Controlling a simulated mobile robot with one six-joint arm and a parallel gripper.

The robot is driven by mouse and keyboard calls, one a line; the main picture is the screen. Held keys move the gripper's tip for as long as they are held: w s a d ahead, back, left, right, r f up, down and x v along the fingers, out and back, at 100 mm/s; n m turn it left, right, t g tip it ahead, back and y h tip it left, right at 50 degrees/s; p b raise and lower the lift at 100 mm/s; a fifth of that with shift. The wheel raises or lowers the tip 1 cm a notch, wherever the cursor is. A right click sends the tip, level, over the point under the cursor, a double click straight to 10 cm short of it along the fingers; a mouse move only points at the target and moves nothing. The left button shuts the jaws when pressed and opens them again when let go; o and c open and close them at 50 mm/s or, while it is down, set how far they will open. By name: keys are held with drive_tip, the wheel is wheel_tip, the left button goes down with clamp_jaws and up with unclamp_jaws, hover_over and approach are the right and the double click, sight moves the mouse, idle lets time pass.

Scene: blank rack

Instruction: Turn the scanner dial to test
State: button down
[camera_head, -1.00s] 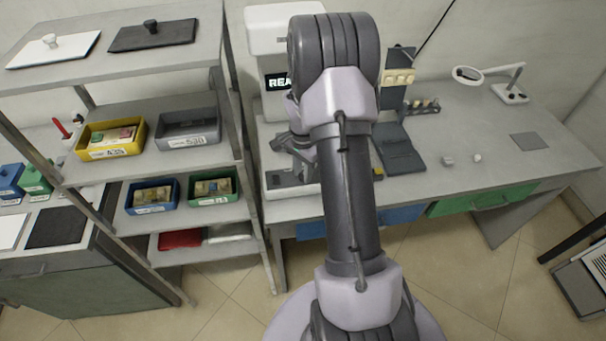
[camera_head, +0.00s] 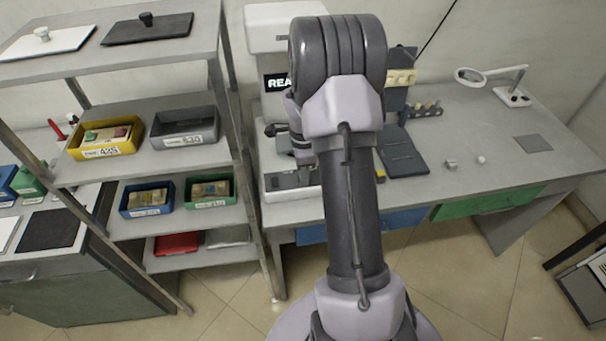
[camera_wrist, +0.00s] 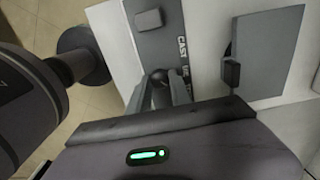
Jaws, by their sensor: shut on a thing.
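The scanner (camera_head: 277,104) is a white machine at the back left of the desk. Its dark display reads "REA" before my arm cuts it off. In the wrist view, my gripper (camera_wrist: 163,95) is shut on a small dark knob, the scanner dial (camera_wrist: 158,76), at a grey panel (camera_wrist: 160,45). The panel bears white lettering that begins "CAST"; the rest is partly hidden by my fingers. I cannot read which mark the dial points to. In the head view, my arm hides the fingertips and the dial.
A shelf rack (camera_head: 232,125) with yellow, grey, blue and green bins stands close on the left. A dark folding stand (camera_head: 403,150), a peg block (camera_head: 427,109) and a magnifier lamp (camera_head: 470,76) are right of my arm. The desk's right part is mostly clear.

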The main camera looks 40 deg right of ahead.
idle(0.5)
drive_tip(key=c, duration=1.2)
unclamp_jaws()
drive_tip(key=shift+o, duration=0.2)
wheel_tip(320, 180, up, 17)
drive_tip(key=p, duration=0.5)
drive_tip(key=shift+r+p, duration=0.2)
drive_tip(key=shift+p, duration=0.2)
